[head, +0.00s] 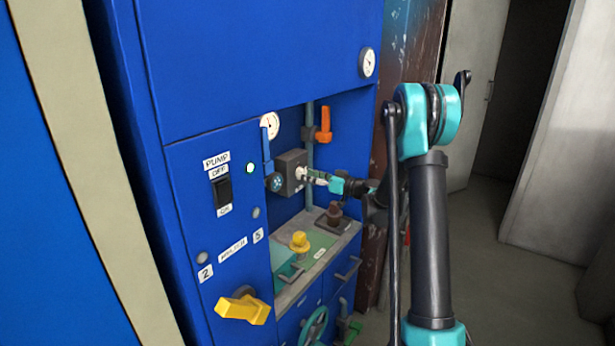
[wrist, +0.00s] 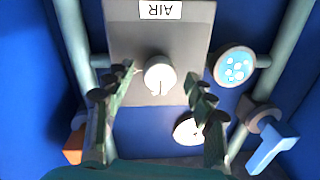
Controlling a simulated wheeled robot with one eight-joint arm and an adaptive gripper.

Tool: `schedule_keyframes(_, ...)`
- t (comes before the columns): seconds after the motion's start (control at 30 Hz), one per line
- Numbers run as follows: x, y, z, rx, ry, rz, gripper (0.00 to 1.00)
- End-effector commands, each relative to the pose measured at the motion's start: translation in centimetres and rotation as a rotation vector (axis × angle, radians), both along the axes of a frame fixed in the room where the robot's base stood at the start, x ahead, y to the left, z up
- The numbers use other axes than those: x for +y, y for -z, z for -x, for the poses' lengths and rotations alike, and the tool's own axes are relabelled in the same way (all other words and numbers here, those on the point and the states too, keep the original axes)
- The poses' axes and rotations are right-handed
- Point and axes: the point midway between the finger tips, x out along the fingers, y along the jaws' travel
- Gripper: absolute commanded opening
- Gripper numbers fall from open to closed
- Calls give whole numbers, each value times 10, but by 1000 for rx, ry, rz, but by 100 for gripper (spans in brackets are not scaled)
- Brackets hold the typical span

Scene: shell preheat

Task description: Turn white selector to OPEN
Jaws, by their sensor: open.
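The label reads upside down there. In the head view the grey box (head: 289,165) sits in the recess of the blue cabinet, and the selector (head: 300,172) is small at its right side. My gripper (wrist: 164,84) is open, with one finger on each side of the selector and visible gaps between. In the head view my gripper (head: 318,180) reaches in from the right. Contact with the selector cannot be seen.
A round blue-faced part (wrist: 234,66) sits right of the box, near pipes. An orange handle (head: 324,124), gauge (head: 270,124), yellow knob (head: 299,241) and dark brown knob (head: 334,212) surround the recess. A yellow lever (head: 243,307) and PUMP switch (head: 222,190) are on the left panel.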

Motion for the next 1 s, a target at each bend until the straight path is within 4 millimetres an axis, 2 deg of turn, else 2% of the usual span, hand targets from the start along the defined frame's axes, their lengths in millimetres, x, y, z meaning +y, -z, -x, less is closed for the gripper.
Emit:
schedule_keyframes(0.1,6,0,-3,0,-1,0,55)
schedule_keyframes(0.4,7,0,-3,0,0,0,54)
schedule_keyframes(0.8,6,0,-3,0,0,0,5)
schedule_keyframes(1.0,6,0,-3,10,0,-7,5)
